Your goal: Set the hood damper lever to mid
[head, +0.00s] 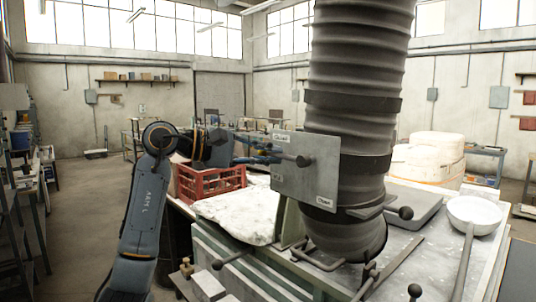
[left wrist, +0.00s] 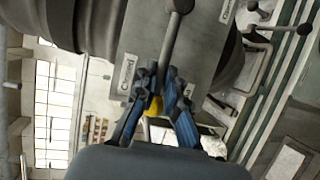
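A grey damper plate (head: 305,180) is fixed to the front of the ribbed duct (head: 350,110), with small white labels near its edges. The damper lever (head: 303,160) is a dark rod with a round knob at one end; its other end runs left toward my left gripper (head: 270,152). In the left wrist view the lever (left wrist: 172,40) comes down from its knob to the blue fingertips of my left gripper (left wrist: 161,72). The fingertips lie close on either side of the rod; whether they press on it is unclear. My right gripper is out of view.
A red crate (head: 210,184) and a pale slab (head: 240,212) are beside the plate on the left. A white ladle (head: 474,214), a grey lid-like block (head: 415,200) and metal rods lie on the bench to the right. Open floor shows at left.

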